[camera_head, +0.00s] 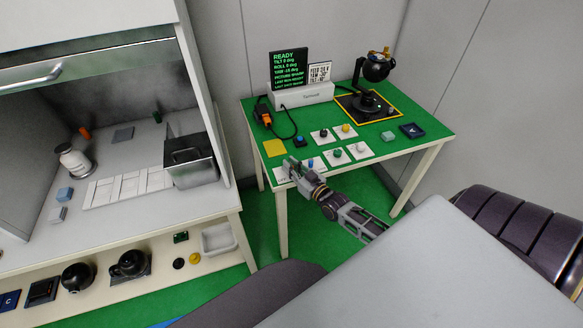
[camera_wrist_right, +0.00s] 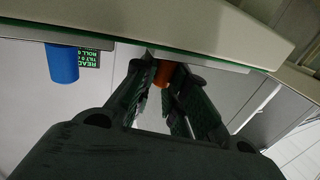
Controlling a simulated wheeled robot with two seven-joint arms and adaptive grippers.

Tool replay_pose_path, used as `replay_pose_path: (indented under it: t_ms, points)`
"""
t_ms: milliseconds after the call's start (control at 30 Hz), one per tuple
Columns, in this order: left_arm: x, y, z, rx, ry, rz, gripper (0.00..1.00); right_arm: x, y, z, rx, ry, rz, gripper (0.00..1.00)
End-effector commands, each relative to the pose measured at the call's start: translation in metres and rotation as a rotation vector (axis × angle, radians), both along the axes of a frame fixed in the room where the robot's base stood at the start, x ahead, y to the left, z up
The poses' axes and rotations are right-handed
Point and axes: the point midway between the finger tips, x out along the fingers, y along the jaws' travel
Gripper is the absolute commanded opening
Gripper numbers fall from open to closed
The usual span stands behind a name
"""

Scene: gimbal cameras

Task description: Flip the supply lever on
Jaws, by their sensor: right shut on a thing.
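My right gripper (camera_head: 292,165) reaches over the near left edge of the green-topped table, at a white panel (camera_head: 281,174). In the wrist view its two dark fingers (camera_wrist_right: 160,78) close around a small orange-brown piece (camera_wrist_right: 163,73) that sticks out from a pale plate. This piece appears to be the supply lever's handle; the gripper hides it in the head view. A blue knob (camera_head: 311,163) stands just right of the gripper, and a blue cylinder shows in the wrist view (camera_wrist_right: 62,63), apart from the fingers. My left gripper is not in view.
More panels with a green knob (camera_head: 337,152) and a yellow knob (camera_head: 345,128) lie nearby on the table (camera_head: 400,147). A display (camera_head: 289,68) reads READY. A black gimbal camera (camera_head: 375,68) stands at the back right. A workbench (camera_head: 150,215) is at the left.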

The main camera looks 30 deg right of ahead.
Motion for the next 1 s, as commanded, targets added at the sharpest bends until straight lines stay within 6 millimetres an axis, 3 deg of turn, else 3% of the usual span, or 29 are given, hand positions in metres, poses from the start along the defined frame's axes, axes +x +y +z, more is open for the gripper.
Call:
replay_pose_path:
  t_ms: [167,200,367,1000]
  points:
    - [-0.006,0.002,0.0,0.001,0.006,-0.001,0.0,0.002,-0.001,0.005,-0.001,-0.01,-0.002,0.0]
    - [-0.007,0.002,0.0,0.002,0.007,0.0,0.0,0.002,-0.001,0.005,-0.001,-0.01,-0.002,0.16]
    - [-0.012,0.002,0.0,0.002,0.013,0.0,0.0,0.001,-0.001,0.003,-0.001,-0.006,-0.002,0.36]
    - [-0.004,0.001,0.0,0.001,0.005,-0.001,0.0,-0.009,-0.001,-0.001,-0.001,0.001,-0.001,0.37]
